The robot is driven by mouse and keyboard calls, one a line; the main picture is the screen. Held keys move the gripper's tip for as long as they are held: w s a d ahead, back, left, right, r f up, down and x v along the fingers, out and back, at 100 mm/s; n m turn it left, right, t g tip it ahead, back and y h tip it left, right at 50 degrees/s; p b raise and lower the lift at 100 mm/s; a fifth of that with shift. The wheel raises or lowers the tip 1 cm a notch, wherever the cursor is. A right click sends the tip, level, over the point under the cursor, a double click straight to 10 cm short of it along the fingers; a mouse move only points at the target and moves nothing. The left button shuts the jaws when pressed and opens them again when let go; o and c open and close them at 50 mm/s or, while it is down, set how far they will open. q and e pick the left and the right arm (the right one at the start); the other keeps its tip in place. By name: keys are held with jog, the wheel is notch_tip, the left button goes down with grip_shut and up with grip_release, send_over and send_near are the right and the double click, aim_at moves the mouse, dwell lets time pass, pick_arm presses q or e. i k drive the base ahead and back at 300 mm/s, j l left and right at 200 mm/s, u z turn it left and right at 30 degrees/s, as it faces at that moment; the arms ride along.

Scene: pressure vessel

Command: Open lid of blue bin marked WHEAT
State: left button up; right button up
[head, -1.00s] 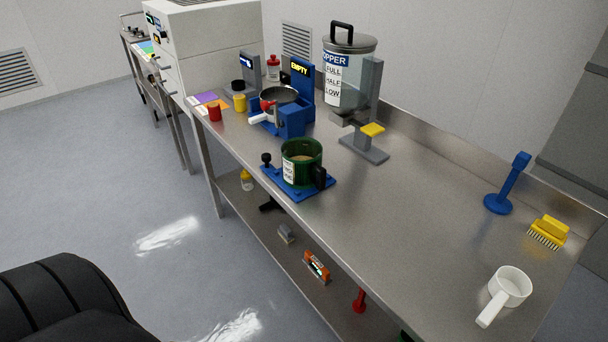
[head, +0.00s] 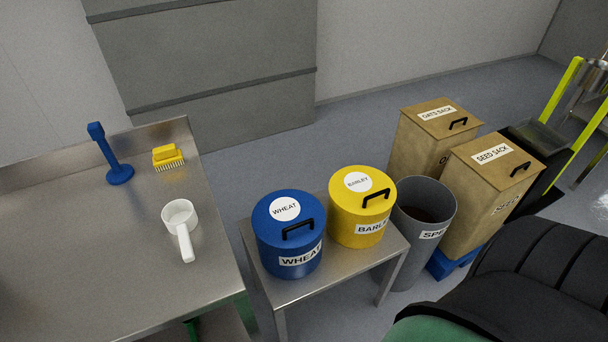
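The blue bin marked WHEAT (head: 268,258) stands upright on a low metal stand in the middle of the head view. Its round blue lid (head: 308,212) is on and closed, with a white WHEAT label on top. A black handle (head: 298,229) sits on the lid's near right part. Neither of my grippers shows in the head view. A dark and green part of my own body fills the lower right corner.
The yellow BARLEY bin (head: 346,222) stands right beside the blue one on the stand (head: 288,291). A grey open bin (head: 406,262) and lidded sack boxes (head: 448,150) stand further right. A steel bench (head: 90,255) at left holds a white scoop (head: 181,222).

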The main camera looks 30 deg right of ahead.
aim_at(286, 219)
jog(key=z, duration=0.85)
